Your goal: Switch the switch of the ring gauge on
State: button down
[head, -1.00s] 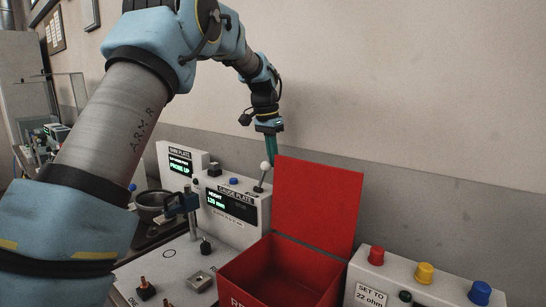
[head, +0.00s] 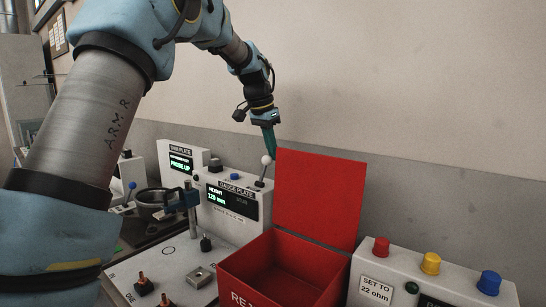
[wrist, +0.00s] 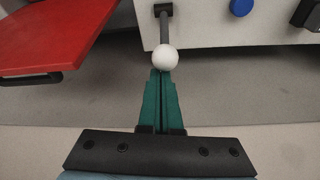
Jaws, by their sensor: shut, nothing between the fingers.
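A lever switch with a white ball knob (head: 266,160) stands on the white box labelled gauge plate (head: 234,205); its screen reads height 120 mm. My gripper (head: 273,153) has green fingers, shut and empty, with their tips at the ball. In the wrist view the ball (wrist: 166,58) is just beyond the fingertips (wrist: 161,74); I cannot tell whether they touch. The lever stem (wrist: 164,28) runs from the ball to a dark mount on the box. A second box, reading probe up, stands left (head: 184,161). I cannot read "ring gauge" on any label.
An open red bin (head: 290,255) stands right of the gauge box, its raised lid (head: 320,195) close beside the lever. A box with red, yellow and blue buttons (head: 430,285) is at the right.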

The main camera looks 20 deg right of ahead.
aim_at(267, 158)
jog(key=shift+a+f+b, duration=0.15)
jog(key=shift+b, duration=0.2)
jog(key=a+h+b, duration=0.1)
jog(key=b, duration=0.3)
jog(key=s+a+t+h+b, duration=0.1)
jog(key=b, duration=0.3)
jog(key=a+h+b, duration=0.1)
jog(key=b, duration=0.3)
jog(key=shift+s+t, duration=0.3)
jog(key=shift+t, duration=0.1)
jog(key=a+h+b, duration=0.1)
jog(key=b, duration=0.3)
jog(key=s+a+t+h+b, duration=0.1)
jog(key=b, duration=0.4)
jog(key=a+h+b, duration=0.1)
jog(key=h+b, duration=0.1)
jog(key=b, duration=0.2)
jog(key=shift+s+t+b, duration=0.25)
jog(key=shift+t+b, duration=0.05)
jog(key=shift+b, duration=0.05)
jog(key=a+h+b, duration=0.1)
jog(key=b, duration=0.3)
jog(key=shift+s+t, duration=0.3)
jog(key=b, duration=0.2)
jog(key=shift+s+a+r+b, duration=0.2)
jog(key=shift+a+b, duration=0.2)
jog(key=shift+s+a+r, duration=0.1)
jog(key=shift+s+a, duration=0.05)
jog(key=shift+a, duration=0.05)
